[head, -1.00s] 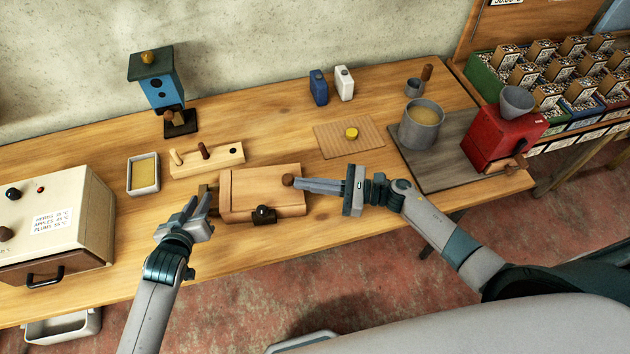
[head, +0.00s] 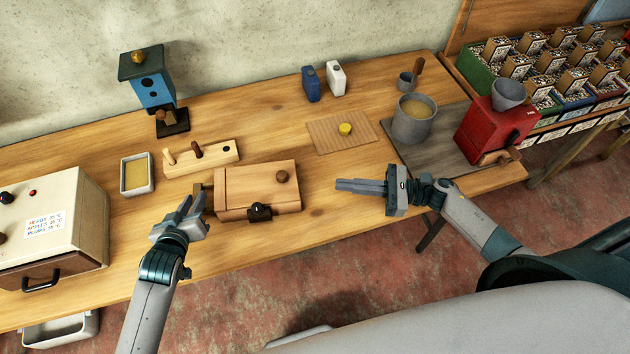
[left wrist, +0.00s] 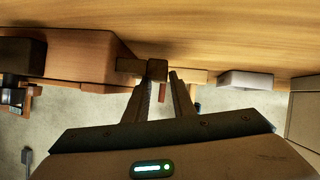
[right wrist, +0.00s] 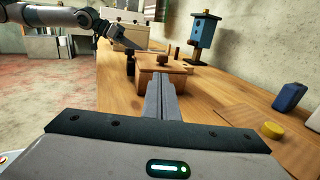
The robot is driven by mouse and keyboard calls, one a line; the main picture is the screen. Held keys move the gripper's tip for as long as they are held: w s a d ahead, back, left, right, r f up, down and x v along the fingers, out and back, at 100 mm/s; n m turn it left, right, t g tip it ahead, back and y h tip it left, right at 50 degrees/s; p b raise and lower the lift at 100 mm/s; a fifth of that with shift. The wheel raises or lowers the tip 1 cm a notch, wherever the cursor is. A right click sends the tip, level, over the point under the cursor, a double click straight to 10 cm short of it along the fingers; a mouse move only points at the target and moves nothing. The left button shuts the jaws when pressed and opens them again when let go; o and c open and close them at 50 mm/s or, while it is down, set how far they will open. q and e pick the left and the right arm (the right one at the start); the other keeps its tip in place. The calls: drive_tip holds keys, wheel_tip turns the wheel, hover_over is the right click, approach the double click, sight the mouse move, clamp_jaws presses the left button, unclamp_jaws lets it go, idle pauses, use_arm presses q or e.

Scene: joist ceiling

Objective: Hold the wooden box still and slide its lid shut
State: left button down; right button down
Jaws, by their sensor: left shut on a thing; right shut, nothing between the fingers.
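The wooden box (head: 235,207) lies on the bench with a black knob (head: 260,211) on its front side. Its lid (head: 250,182) covers the top, with a round brown knob (head: 281,176) near the right end. A thin seam shows near the left end; I cannot tell whether the lid is fully flush. My left gripper (head: 194,204) is shut on the box's wooden handle block (left wrist: 156,69) at its left end. My right gripper (head: 340,186) is shut and empty, right of the box and apart from it; its closed fingers point at the box (right wrist: 175,82).
A peg block (head: 215,155) and a shallow tray (head: 138,176) lie behind and left of the box. A slatted mat (head: 330,138), a grey pot (head: 412,120) and a red grinder (head: 490,130) stand to the right. A beige cabinet (head: 60,220) is at left. Bench around my right fingers is clear.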

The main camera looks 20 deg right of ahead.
drive_tip(key=shift+v, duration=1)
